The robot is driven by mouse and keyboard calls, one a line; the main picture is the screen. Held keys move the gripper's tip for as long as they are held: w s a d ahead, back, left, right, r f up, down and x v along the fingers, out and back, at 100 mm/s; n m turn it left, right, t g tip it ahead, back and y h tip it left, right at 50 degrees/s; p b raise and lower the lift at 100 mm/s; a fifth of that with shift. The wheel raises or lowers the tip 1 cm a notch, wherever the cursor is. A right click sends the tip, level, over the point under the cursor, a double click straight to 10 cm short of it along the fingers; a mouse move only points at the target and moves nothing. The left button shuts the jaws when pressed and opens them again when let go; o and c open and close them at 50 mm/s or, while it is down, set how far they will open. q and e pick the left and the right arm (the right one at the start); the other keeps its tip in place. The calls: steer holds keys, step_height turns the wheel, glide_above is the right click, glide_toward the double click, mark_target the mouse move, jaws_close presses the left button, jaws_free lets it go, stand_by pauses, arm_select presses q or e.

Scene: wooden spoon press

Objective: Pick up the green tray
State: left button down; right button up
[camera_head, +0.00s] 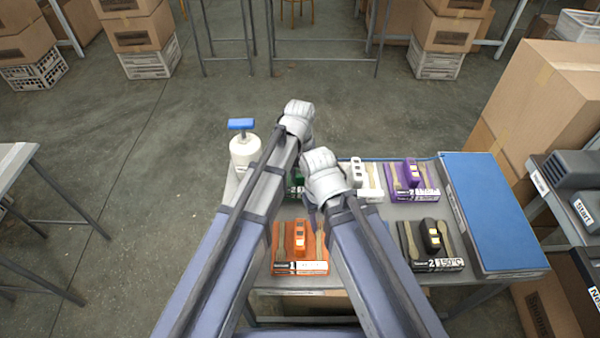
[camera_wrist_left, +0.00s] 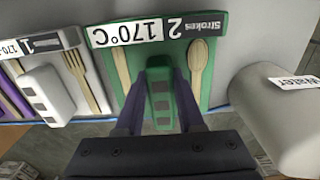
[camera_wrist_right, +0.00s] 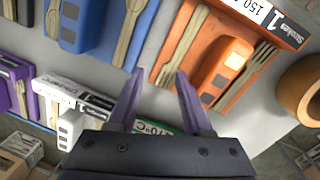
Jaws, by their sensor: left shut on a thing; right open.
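The green tray (camera_wrist_left: 215,75) carries a label reading Strokes 2 and 170°C, wooden utensils on both sides, and a green block in its middle. In the head view only a dark green sliver (camera_head: 294,184) shows behind my arms. My left gripper (camera_wrist_left: 160,72) is shut on the tray's green block, with one finger on each side. I cannot tell if the tray is off the table. My right gripper (camera_wrist_right: 160,82) is open and empty, above the table between the blue tray and the orange tray. Part of the green tray's label (camera_wrist_right: 158,127) shows behind it.
Around it are an orange tray (camera_head: 300,267), a blue tray (camera_wrist_right: 92,42), a white tray (camera_head: 372,194), a purple tray (camera_head: 427,193) and a black tray (camera_head: 443,264). A white Water container (camera_wrist_left: 285,120) stands close beside the green tray. A blue-topped panel (camera_head: 492,210) lies at the right.

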mark_target(300, 171)
arm_select(q)
step_height(300, 171, up, 9)
steer(key=p, duration=0.8)
steer(key=shift+f, duration=0.15)
